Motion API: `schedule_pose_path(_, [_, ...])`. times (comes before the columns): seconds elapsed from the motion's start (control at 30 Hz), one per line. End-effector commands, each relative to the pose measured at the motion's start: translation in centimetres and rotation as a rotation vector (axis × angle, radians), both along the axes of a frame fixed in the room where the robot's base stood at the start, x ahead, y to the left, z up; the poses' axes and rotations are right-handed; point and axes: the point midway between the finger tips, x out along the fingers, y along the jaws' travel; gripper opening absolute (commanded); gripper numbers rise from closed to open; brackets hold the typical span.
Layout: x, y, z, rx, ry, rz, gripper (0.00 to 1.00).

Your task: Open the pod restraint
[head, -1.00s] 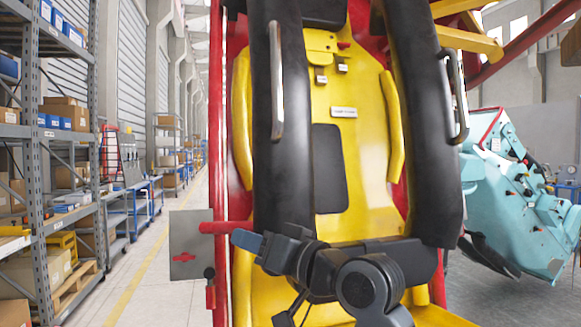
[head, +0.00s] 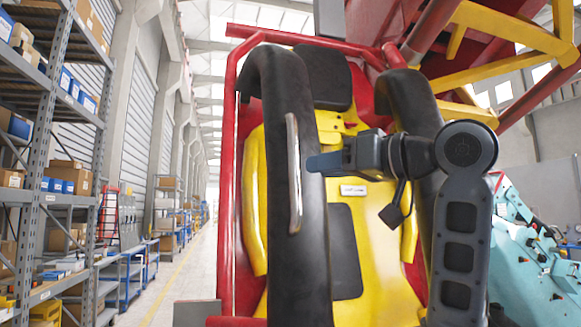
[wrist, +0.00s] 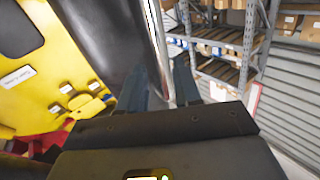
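The pod restraint (head: 266,96) is a pair of thick black padded bars that curve over the top of the yellow seat (head: 374,240) and hang down in front of it. A silver handle (head: 294,170) runs along the left bar. My gripper (head: 312,163) reaches in from the right at the height of this handle, its blue fingers pointing left. In the wrist view the fingers (wrist: 161,88) are apart, and the silver handle (wrist: 158,40) shows in the gap between them. I cannot tell whether they touch it. The right bar is partly hidden behind my arm.
A red frame (head: 228,190) borders the seat. Yellow and red beams (head: 515,62) cross the upper right. A turquoise machine (head: 535,250) stands at the right. Loaded shelves (head: 60,150) line the left, with a clear aisle (head: 190,275) between them and the pod.

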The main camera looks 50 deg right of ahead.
Motion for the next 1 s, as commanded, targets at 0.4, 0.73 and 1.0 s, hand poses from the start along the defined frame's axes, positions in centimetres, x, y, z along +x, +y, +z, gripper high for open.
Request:
schedule_pose_path(0.4, [4.8,0.0,0.4,-0.002,0.006,0.001,0.33])
schedule_pose_path(0.73, [7.6,0.0,0.2,-0.004,0.004,-0.001,0.33])
schedule_pose_path(1.0, [7.7,-0.1,0.2,-0.005,0.003,-0.001,0.31])
